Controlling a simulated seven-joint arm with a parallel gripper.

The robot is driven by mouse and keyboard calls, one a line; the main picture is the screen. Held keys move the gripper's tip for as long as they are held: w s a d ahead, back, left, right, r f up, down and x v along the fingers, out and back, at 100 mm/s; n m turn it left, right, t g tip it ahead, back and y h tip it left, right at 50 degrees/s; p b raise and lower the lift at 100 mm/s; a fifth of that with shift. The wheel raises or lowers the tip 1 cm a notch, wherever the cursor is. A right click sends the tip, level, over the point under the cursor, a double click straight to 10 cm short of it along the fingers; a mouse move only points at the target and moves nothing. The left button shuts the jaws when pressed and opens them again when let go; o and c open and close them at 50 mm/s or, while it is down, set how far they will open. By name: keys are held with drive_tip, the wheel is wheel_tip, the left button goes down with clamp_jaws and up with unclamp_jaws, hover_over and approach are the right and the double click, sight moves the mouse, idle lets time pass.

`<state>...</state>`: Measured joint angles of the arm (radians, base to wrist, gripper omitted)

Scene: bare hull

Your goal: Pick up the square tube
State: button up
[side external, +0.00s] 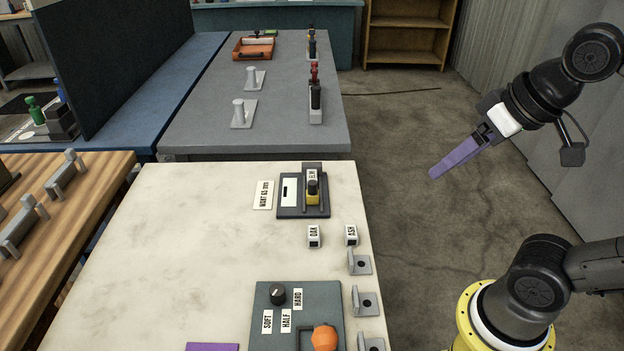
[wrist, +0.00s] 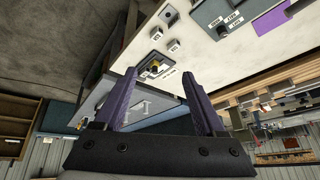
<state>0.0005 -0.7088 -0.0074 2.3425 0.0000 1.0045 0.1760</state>
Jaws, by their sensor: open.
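I cannot single out a square tube with certainty. Two small boxy light pieces with dark ends, labelled OAK (side external: 314,238) and ASH (side external: 351,236), stand on the pale worktop (side external: 180,230) in the side view. A dark fixture (side external: 289,210) behind them holds a yellow-and-black piece (side external: 312,190) by an ELM label. My gripper (side external: 434,175), with purple fingers, hangs in the air over the floor, right of the worktop and apart from everything. In the wrist view my gripper (wrist: 160,76) has its fingers apart, with nothing between them.
Several grey brackets (side external: 366,303) line the worktop's right edge. A grey panel (side external: 272,296) with a dark knob and an orange piece (side external: 325,337) sits at the front. A grey table (side external: 200,110) behind carries pegs and an orange tray (side external: 253,48). The middle of the pale worktop is clear.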

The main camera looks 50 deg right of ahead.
drive_tip(key=w+r+m, duration=0.2)
drive_tip(key=w+r, duration=0.5)
drive_tip(key=w, duration=0.1)
drive_tip(key=m+g, duration=0.5)
drive_tip(key=g, duration=0.1)
hover_over(312, 174)
drive_tip(key=f, duration=2.9)
drive_tip(key=shift+w+a+f, duration=0.1)
drive_tip(key=shift+w+f, duration=0.15)
drive_tip(key=shift+w, duration=0.1)
drive_tip(key=shift+s+d+f, duration=0.1)
drive_tip(key=shift+s+f, duration=0.05)
drive_tip(key=shift+f, duration=1.3)
drive_tip(key=shift+s+d+f, duration=0.1)
drive_tip(key=shift+s+f, duration=0.05)
drive_tip(key=shift+f, duration=1.3)
